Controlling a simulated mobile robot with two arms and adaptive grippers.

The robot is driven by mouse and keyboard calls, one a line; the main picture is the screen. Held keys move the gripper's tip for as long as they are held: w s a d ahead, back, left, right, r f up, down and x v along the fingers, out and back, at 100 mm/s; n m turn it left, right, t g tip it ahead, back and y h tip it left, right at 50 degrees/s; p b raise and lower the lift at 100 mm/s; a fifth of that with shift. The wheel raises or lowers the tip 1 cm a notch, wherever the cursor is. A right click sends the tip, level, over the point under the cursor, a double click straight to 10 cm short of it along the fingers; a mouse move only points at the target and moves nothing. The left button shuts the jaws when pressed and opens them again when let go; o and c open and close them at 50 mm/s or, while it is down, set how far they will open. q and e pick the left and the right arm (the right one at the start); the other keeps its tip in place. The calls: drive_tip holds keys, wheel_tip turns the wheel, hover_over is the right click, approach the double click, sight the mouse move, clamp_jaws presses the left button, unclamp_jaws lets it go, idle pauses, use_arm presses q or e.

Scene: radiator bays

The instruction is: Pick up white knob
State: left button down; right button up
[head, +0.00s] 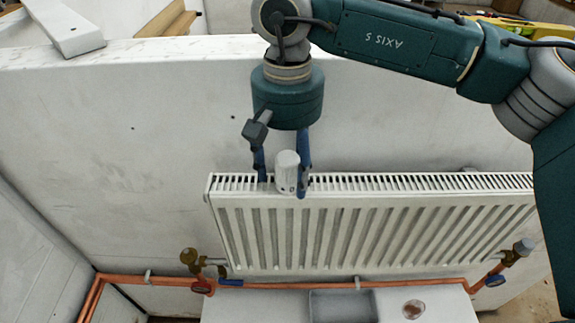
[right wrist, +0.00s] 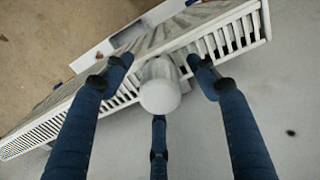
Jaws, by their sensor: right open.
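The white knob (head: 287,173) stands on the top grille of the white radiator (head: 370,225), near its left end. My right gripper (head: 282,182) points down over it, with blue fingers on either side of the knob. In the right wrist view the knob (right wrist: 160,86) sits between the spread fingers of the gripper (right wrist: 160,85). Two fingers are above it to left and right and a third is below. Gaps show between the fingers and the knob in that view. My left gripper is not in view.
Copper pipes (head: 330,284) run below the radiator, with a brass valve (head: 190,257) at the left and a grey-capped valve (head: 522,246) at the right. A white bench (head: 245,307) with a grey tray (head: 342,305) stands in front. A white wall panel (head: 100,130) rises behind the radiator.

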drive_tip(key=c, duration=1.5)
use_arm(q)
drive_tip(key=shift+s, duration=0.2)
use_arm(e)
drive_tip(key=shift+r, duration=0.1)
